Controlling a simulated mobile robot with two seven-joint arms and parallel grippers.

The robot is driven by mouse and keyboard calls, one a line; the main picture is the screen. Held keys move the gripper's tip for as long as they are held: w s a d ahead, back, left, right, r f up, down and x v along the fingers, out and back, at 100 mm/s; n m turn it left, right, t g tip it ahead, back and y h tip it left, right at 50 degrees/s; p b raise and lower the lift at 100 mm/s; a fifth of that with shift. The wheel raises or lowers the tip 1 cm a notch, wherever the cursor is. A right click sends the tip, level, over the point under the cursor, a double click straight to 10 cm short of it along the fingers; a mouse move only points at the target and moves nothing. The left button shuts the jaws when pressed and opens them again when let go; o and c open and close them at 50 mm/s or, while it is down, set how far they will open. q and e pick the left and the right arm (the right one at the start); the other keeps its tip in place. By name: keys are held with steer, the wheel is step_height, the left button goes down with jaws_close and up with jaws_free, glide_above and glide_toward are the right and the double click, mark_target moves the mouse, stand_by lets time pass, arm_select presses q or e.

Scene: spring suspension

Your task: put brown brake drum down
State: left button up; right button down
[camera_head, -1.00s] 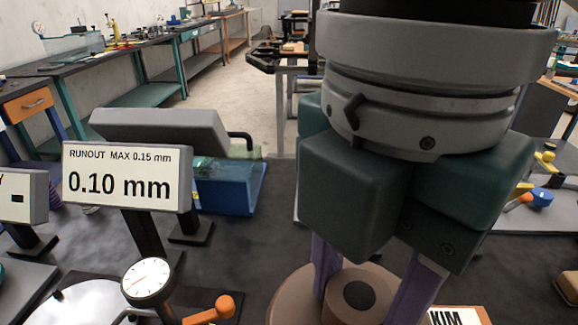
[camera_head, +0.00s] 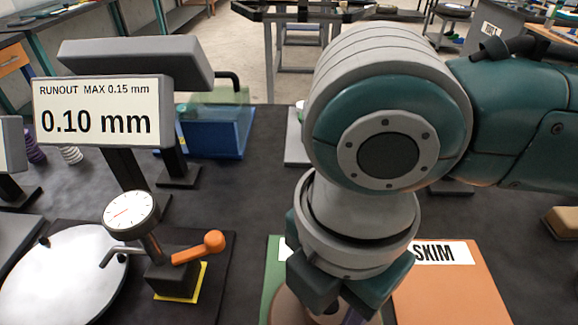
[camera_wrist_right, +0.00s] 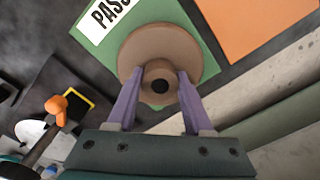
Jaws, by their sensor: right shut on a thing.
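The brown brake drum (camera_wrist_right: 158,48) is a round disc with a raised hub and a dark centre hole. In the right wrist view it is over the green PASS mat (camera_wrist_right: 196,28), covering much of it; I cannot tell whether it touches the mat. My right gripper (camera_wrist_right: 159,80) has its purple fingers on either side of the hub and is shut on it. In the head view only an edge of the drum (camera_head: 287,308) shows at the bottom, and my right gripper (camera_head: 345,312) hides the rest. My left gripper is out of view.
An orange SKIM mat (camera_head: 455,290) lies right of the green mat. To the left stand a dial gauge (camera_head: 131,212) with an orange lever (camera_head: 200,248), a silver disc (camera_head: 62,275) and a display reading 0.10 mm (camera_head: 100,120). A blue bin (camera_head: 215,135) is behind.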

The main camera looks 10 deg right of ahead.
steer(key=shift+f, duration=0.1)
steer(key=shift+c, duration=1.5)
jaws_free()
